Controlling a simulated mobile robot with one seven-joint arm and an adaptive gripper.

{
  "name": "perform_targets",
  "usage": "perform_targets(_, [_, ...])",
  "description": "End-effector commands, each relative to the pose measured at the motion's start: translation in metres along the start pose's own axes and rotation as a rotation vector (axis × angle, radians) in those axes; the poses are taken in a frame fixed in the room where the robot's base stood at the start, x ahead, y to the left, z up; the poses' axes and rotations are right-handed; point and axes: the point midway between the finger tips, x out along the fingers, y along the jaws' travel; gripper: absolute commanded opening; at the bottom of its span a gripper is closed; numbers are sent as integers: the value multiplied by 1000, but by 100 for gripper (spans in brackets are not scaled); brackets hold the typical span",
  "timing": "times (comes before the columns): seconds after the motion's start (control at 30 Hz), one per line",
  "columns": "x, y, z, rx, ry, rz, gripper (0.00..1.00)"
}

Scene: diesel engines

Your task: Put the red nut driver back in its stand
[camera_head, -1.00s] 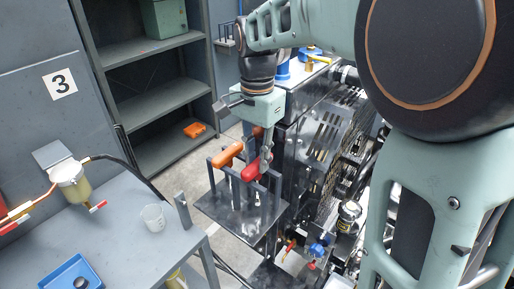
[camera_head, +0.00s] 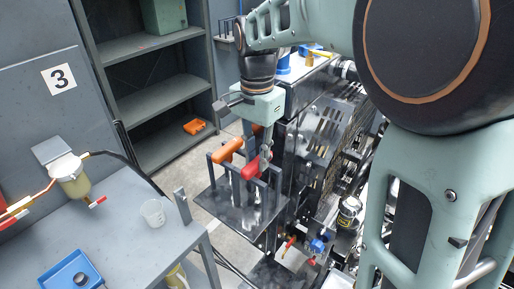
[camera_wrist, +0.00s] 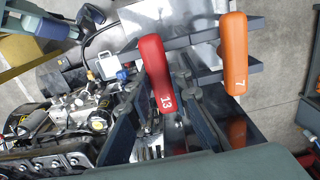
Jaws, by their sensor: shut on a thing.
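In the head view my gripper (camera_head: 266,158) reaches down over the stand's right side. I cannot tell whether the red driver touches the stand's posts.
The engine (camera_head: 325,150) stands close on the right of the stand. A grey bench (camera_head: 125,220) with a clear cup (camera_head: 153,212) and a blue tray (camera_head: 58,280) is at the left. Grey shelves (camera_head: 155,105) stand behind, with an orange item (camera_head: 195,127) low down.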

Motion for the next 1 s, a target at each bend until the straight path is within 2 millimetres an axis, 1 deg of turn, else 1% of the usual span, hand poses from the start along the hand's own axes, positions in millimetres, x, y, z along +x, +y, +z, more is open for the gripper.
perform_targets(0.13, [0, 0, 0, 0, 0, -1, 0])
perform_targets(0.17, [0, 0, 0, 0, 0, -1, 20])
perform_targets(0.33, [0, 0, 0, 0, 0, -1, 38])
perform_targets(0.53, [0, 0, 0, 0, 0, 0, 39])
perform_targets(0.57, [0, 0, 0, 0, 0, 0, 41])
perform_targets(0.67, [0, 0, 0, 0, 0, 0, 52])
perform_targets(1.0, [0, 0, 0, 0, 0, 0, 52])
